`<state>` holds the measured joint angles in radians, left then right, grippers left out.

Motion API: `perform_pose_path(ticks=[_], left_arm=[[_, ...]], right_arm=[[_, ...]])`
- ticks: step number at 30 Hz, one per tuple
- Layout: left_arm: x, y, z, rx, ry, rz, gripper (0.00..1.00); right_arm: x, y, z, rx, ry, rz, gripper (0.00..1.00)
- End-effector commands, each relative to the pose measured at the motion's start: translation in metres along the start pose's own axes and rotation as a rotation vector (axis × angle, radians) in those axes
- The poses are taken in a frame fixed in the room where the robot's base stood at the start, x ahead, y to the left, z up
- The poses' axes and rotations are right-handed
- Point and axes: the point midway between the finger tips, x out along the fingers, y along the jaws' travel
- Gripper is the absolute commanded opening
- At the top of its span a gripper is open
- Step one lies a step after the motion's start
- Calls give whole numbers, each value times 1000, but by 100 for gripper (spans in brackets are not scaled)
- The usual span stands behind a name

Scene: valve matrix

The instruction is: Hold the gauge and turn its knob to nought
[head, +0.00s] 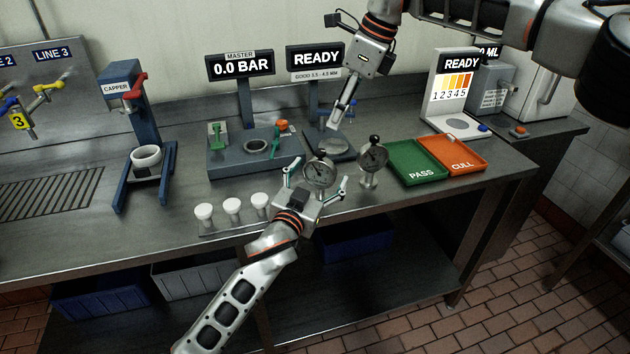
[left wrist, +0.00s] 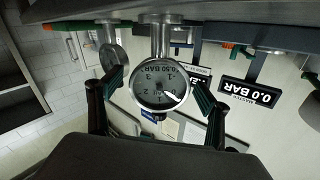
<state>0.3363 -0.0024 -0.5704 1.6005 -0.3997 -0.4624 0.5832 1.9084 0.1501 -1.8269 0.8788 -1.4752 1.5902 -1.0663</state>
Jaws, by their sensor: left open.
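A round steel gauge (head: 319,175) with a white dial and a dark knob (head: 322,153) on top stands near the front of the bench. In the left wrist view the gauge (left wrist: 160,85) appears upside down, its needle off to the lower right. My left gripper (head: 317,179) is open, with one finger on each side of the gauge and gaps visible in the left wrist view (left wrist: 160,90). My right gripper (head: 336,122) points down behind the gauge, over the grey READY stand; its finger gap is unclear.
A second gauge (head: 373,160) stands close on the right. Behind are the master station (head: 225,165) with a 0.0 BAR display (head: 241,66) and the READY stand (head: 335,146). Green PASS (head: 415,164) and orange CULL (head: 455,155) trays lie right. Three white-topped pieces (head: 232,206) stand left.

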Motion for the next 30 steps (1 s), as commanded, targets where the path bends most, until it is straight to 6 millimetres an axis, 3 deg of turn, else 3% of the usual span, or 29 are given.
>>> perform_pose_path(ticks=[8, 14, 30], left_arm=[[2, 0, 0, 0, 1, 0, 78], [1, 0, 0, 0, 0, 0, 29], [1, 0, 0, 0, 0, 1, 28]], right_arm=[[0, 0, 0, 0, 0, 0, 28], [0, 0, 0, 0, 0, 0, 28], [0, 0, 0, 0, 0, 0, 28]])
